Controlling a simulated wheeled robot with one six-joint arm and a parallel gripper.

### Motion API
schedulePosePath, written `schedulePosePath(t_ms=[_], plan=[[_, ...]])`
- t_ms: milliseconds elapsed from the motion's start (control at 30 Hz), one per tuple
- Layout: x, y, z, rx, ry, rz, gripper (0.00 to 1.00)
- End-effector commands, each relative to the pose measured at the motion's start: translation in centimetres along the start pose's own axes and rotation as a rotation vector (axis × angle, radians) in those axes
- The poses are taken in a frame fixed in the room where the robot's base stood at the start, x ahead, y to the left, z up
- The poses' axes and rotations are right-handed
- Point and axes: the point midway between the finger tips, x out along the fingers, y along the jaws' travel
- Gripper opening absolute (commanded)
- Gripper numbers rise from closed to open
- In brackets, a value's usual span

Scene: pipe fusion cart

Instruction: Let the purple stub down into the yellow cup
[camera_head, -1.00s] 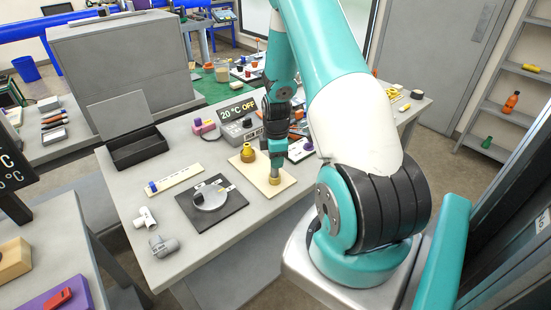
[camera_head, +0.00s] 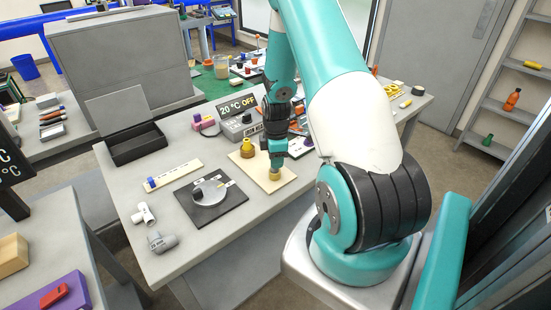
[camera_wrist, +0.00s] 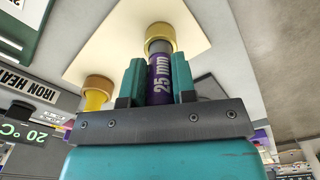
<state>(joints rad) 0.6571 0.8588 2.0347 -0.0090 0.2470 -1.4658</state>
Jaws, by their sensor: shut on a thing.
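My gripper (camera_wrist: 158,82) is shut on the purple stub (camera_wrist: 161,78), marked "25 mm", with a teal finger on each side. The stub has a grey end (camera_wrist: 159,46) that points at the yellow cup (camera_wrist: 160,30). In the wrist view the yellow rim shows around that end, which appears to be at or in the cup's mouth. How deep it sits I cannot tell. In the head view my gripper (camera_head: 275,153) is upright just above the yellow cup (camera_head: 274,175), which stands on a cream board (camera_head: 280,186). Most of the stub is hidden there.
A second yellow fitting (camera_head: 247,149) stands on the same board, left of and behind the cup. A dark square plate with a grey disc (camera_head: 209,192) lies to the left. The grey iron heater box (camera_head: 240,126) stands behind.

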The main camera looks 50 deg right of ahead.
Motion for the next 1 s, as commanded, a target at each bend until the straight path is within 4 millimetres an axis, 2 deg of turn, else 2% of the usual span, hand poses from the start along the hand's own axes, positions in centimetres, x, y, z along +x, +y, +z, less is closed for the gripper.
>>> schedulePosePath(t_ms=[167, 200, 300, 333, 600, 733, 867, 1000], plan=[[0.5, 0.0, 0.0, 0.0, 0.0, 0.0, 0.0], [0.5, 0.0, 0.0, 0.0, 0.0, 0.0, 0.27], [0.4, 0.0, 0.0, 0.0, 0.0, 0.0, 0.5], [0.4, 0.0, 0.0, 0.0, 0.0, 0.0, 0.55], [0.3, 0.0, 0.0, 0.0, 0.0, 0.0, 0.55], [-0.5, 0.1, 0.0, 0.0, 0.0, 0.002, 0.55], [-2.7, 0.1, 0.0, 0.0, 0.001, 0.006, 0.55], [-6.2, 0.2, 0.0, 0.0, 0.001, 0.009, 0.55]])
